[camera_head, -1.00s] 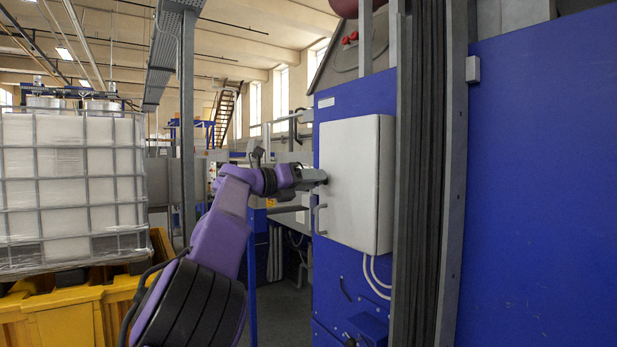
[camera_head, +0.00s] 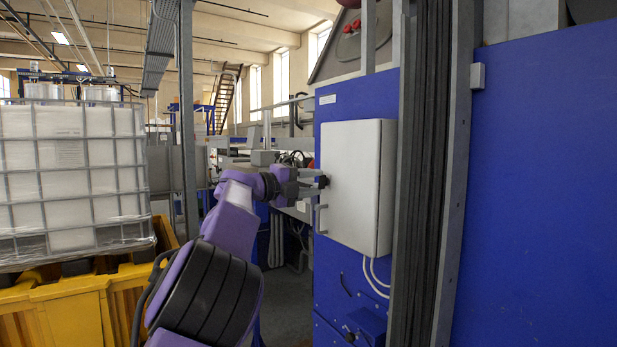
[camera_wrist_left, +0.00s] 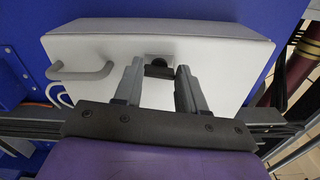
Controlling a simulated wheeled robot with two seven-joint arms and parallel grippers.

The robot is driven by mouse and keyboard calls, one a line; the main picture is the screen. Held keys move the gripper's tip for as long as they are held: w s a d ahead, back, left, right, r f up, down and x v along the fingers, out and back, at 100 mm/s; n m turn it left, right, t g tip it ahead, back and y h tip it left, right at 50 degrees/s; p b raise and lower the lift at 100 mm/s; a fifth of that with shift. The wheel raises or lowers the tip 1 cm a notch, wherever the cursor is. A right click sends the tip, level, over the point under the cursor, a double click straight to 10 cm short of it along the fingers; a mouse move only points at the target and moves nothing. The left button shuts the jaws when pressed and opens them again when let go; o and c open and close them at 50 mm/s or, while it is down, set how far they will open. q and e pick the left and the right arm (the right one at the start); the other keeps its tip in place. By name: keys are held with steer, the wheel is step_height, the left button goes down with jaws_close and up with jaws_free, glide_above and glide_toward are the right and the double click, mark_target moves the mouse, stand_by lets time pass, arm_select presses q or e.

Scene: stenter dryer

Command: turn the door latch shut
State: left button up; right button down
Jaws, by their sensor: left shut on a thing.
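A light grey cabinet (camera_head: 352,185) with a shut-looking door is fixed to a blue machine panel. Its small dark latch (camera_wrist_left: 158,69) is near the door's edge, and it also shows in the head view (camera_head: 323,181). My left gripper (camera_wrist_left: 160,72) reaches it from the left, with its two fingers on either side of the latch, shut on it. In the head view my left gripper (camera_head: 316,183) is small, and its fingertips partly hide the latch. A grey bar handle (camera_wrist_left: 80,72) is on the same door, below the latch in the head view (camera_head: 320,219). My right gripper is not in view.
A dark vertical column (camera_head: 425,180) and a large blue panel (camera_head: 540,190) are right of the cabinet. A caged white tank (camera_head: 70,180) stands over a yellow bin (camera_head: 60,312) on the left. White cables (camera_head: 374,280) hang below the cabinet.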

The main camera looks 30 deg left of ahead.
arm_select(q)
steer(key=shift+d+n+p, duration=0.15)
steer(key=shift+n+p, duration=0.25)
steer(key=shift+n, duration=0.4)
steer(key=o, duration=1.1)
steer(key=shift+w, duration=0.15)
steer(key=shift+c, duration=0.2)
steer(key=shift+w+d, duration=0.2)
steer(key=shift+d, duration=0.05)
steer(key=b+v, duration=0.5)
steer(key=v, duration=0.5)
steer(key=shift+s+a+b, duration=0.15)
steer(key=shift+s+b, duration=0.1)
steer(key=shift+b, duration=0.1)
